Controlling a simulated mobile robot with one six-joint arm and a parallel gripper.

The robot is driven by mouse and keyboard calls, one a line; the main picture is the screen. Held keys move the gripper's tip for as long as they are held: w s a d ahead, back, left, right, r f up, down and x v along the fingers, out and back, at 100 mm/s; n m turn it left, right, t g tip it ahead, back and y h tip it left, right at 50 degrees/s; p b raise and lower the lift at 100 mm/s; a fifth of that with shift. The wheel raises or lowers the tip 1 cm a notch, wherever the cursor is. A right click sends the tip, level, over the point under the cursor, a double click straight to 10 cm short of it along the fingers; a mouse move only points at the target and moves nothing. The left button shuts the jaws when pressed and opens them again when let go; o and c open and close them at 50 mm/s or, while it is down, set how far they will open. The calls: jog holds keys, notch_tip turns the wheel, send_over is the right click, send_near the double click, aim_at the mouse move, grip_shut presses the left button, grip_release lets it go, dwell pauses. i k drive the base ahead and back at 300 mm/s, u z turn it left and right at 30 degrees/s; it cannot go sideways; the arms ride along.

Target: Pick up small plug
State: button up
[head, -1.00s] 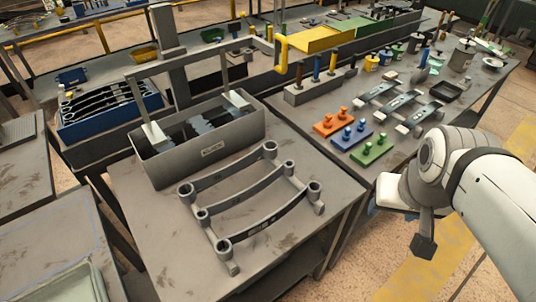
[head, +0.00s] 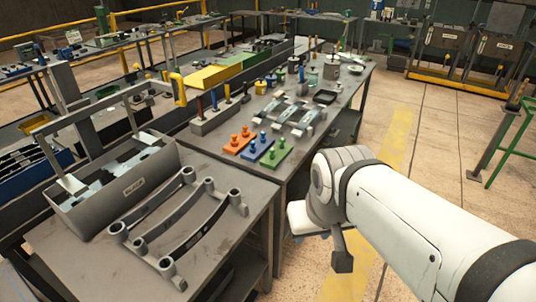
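Colored blocks with small upright pegs stand on the far workbench (head: 300,150): an orange block (head: 239,142), a blue block (head: 258,148) and a green block (head: 272,155). Each bears small pegs of its own color. I cannot tell which piece is the small plug. My gripper (head: 326,240) hangs to the right of the benches, over the floor, in front of and to the right of the blocks. It is apart from them. The arm hides most of it, and its fingers are too hidden to show whether it is open or shut.
A grey bin (head: 112,192) and a rack of curved leaf springs (head: 187,228) stand on the near bench. A grey holder with colored-handled tools (head: 213,120) and metal brackets (head: 290,117) are near the blocks. Open floor (head: 430,150) lies to the right.

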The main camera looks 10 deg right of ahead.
aim_at(272, 150)
jog(key=u, duration=0.15)
jog(key=k, duration=0.6)
jog(key=z, duration=0.8)
jog(key=i, duration=1.1)
jog(key=u, duration=0.35)
jog(key=i, duration=0.95)
jog(key=u, duration=0.75)
